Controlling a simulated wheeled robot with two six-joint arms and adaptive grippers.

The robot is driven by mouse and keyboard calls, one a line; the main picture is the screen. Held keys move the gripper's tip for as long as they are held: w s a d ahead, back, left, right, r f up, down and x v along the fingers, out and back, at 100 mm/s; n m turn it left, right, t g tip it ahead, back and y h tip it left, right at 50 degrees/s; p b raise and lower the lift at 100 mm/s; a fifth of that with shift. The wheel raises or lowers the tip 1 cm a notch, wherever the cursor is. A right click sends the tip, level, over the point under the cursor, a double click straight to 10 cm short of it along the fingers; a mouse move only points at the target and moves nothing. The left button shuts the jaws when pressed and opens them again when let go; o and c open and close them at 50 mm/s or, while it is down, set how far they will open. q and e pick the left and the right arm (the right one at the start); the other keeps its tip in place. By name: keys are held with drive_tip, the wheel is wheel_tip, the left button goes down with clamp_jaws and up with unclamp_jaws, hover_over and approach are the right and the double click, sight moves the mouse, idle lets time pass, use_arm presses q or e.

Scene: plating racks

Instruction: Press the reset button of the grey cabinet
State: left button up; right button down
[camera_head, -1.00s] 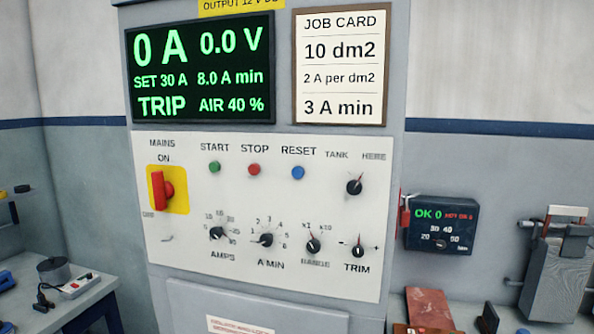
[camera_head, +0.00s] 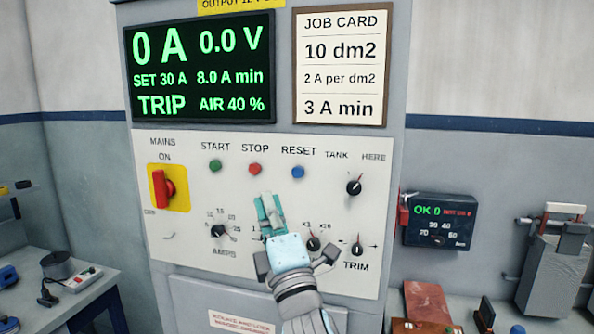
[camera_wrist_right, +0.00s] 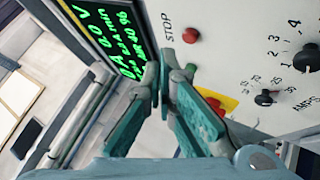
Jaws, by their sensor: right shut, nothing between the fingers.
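The grey cabinet (camera_head: 370,220) has a white control panel. Its blue reset button (camera_head: 298,172) sits under the RESET label, right of the red stop button (camera_head: 254,169) and the green start button (camera_head: 215,166). My right gripper (camera_head: 268,202) is shut and empty, in front of the panel, its tips below and left of the reset button. It hides the A MIN dial. In the wrist view the teal fingers (camera_wrist_right: 166,78) point towards the panel near the red stop button (camera_wrist_right: 190,35); the reset button does not show there. My left gripper is out of view.
The display (camera_head: 200,68) reads TRIP, 0 A and 0.0 V. The red mains switch (camera_head: 163,189) is at the panel's left. Several dials, such as the AMPS dial (camera_head: 218,231), stick out of the lower panel. A dark box (camera_head: 440,222) reading OK 0 is at the right.

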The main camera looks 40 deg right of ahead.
sight(298, 172)
drive_tip(key=shift+s+r+t+h, duration=0.3)
drive_tip(key=shift+s+r, duration=0.6)
drive_tip(key=shift+r, duration=0.25)
drive_tip(key=shift+w, duration=0.1)
drive_tip(key=w+d+b, duration=0.1)
drive_tip(key=d, duration=0.1)
drive_tip(key=w+d+b, duration=0.1)
drive_tip(key=w+d, duration=0.1)
drive_tip(key=w+d+b, duration=0.2)
drive_tip(key=d, duration=0.1)
drive_tip(key=shift+d+f, duration=0.1)
idle(0.7)
